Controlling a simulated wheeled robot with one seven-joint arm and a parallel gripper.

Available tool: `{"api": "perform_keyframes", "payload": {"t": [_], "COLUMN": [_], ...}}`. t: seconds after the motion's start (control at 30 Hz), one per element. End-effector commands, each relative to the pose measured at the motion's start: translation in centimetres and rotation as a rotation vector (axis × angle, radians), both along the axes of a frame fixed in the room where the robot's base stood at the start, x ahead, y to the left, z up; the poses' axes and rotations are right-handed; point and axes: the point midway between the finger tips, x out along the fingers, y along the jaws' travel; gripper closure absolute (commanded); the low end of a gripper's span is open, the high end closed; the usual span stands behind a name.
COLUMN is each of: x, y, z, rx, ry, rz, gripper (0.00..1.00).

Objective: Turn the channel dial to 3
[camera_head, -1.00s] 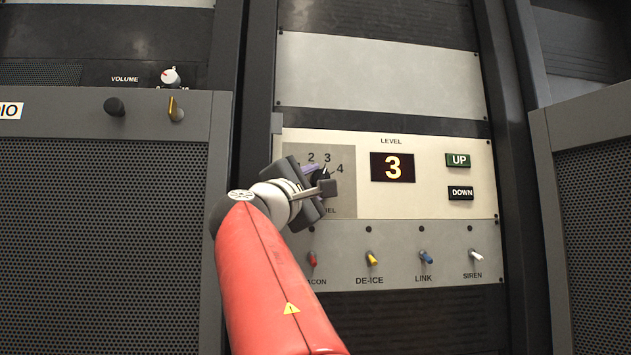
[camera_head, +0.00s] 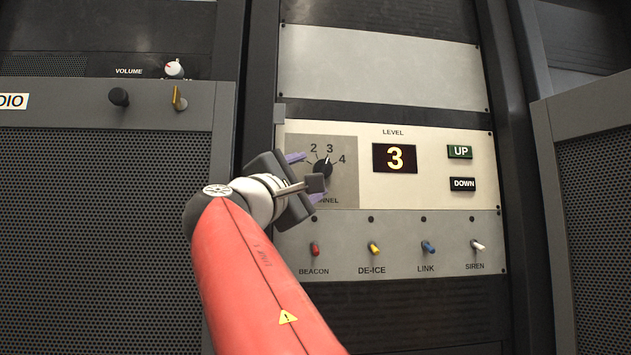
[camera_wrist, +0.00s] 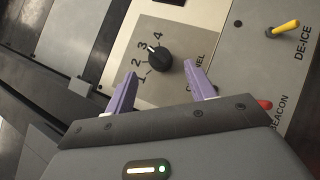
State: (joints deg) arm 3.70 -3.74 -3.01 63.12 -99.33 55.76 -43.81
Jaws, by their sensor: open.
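The channel dial (camera_head: 323,169) is a round black knob on a grey plate with numbers 1 to 4 around it. In the wrist view the dial (camera_wrist: 159,61) shows whole, and its white pointer mark points at the 3. My gripper (camera_head: 307,178) is open, just left of and in front of the dial in the head view. In the wrist view its two purple fingers (camera_wrist: 160,70) stand apart with nothing between them, their tips short of the knob. Part of the CHANNEL label is hidden by a finger.
Right of the dial are a level display (camera_head: 395,158) reading 3, an UP button (camera_head: 460,152) and a DOWN button (camera_head: 462,184). Below is a row of toggles, including BEACON (camera_head: 315,248) and DE-ICE (camera_head: 375,248). A volume knob (camera_head: 173,69) sits at the upper left.

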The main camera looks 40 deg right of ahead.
Motion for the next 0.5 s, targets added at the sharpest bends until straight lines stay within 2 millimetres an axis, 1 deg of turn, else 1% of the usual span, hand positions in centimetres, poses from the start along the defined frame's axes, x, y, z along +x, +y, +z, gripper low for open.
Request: {"api": "perform_keyframes", "payload": {"t": [0.03, 0.2, 0.5], "x": [-0.3, -0.9, -1.0], "y": [0.8, 2.4, 2.7], "z": [-0.6, -1.2, -1.3], "rx": [0.0, 0.0, 0.001], "ry": [-0.001, -0.001, 0.0], "rz": [0.003, 0.002, -0.001], "gripper": [0.45, 0.45, 0.45]}}
